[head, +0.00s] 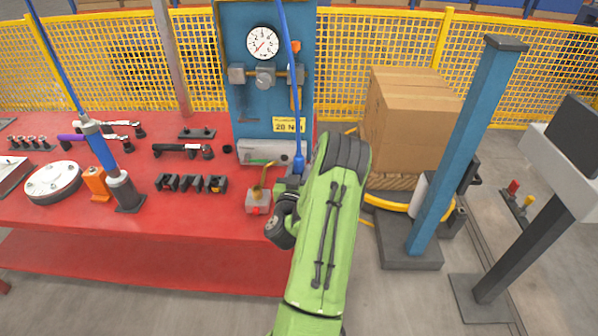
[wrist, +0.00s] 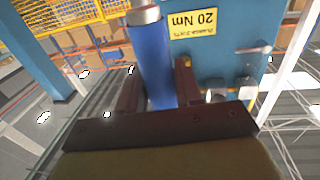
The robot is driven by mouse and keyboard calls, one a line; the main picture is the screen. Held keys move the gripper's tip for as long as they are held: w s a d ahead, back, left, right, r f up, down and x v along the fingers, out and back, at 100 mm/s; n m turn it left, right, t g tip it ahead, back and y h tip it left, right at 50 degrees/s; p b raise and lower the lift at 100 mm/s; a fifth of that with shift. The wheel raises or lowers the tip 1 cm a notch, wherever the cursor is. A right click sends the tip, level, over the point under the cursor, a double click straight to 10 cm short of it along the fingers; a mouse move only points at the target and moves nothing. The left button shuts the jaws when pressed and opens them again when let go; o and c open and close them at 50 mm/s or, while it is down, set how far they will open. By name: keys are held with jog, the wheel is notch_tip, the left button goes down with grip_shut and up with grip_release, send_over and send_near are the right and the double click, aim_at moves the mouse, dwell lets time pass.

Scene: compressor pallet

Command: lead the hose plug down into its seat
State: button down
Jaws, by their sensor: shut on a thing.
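The hose plug (head: 298,161) hangs at the end of a blue hose in front of the blue gauge panel. In the wrist view the plug (wrist: 152,62) is a blue cylinder with a grey metal end, which points to the top of that upside-down picture. The two dark fingers of my gripper (wrist: 158,92) are shut on its blue body. In the head view my gripper (head: 291,180) is over the bench's right end, partly hidden by my green arm. I cannot make out the seat.
The blue panel (head: 277,100) with a gauge and "20 Nm" label stands close behind the plug. The red bench (head: 130,225) carries tools and black clips on the left. A blue post (head: 462,150) and cardboard boxes (head: 410,130) stand on the right.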

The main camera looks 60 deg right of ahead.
jog(key=shift+f+b, duration=1.35)
jog(key=shift+f, duration=0.55)
jog(key=c, duration=0.7)
grip_release()
jog(key=shift+o, duration=0.2)
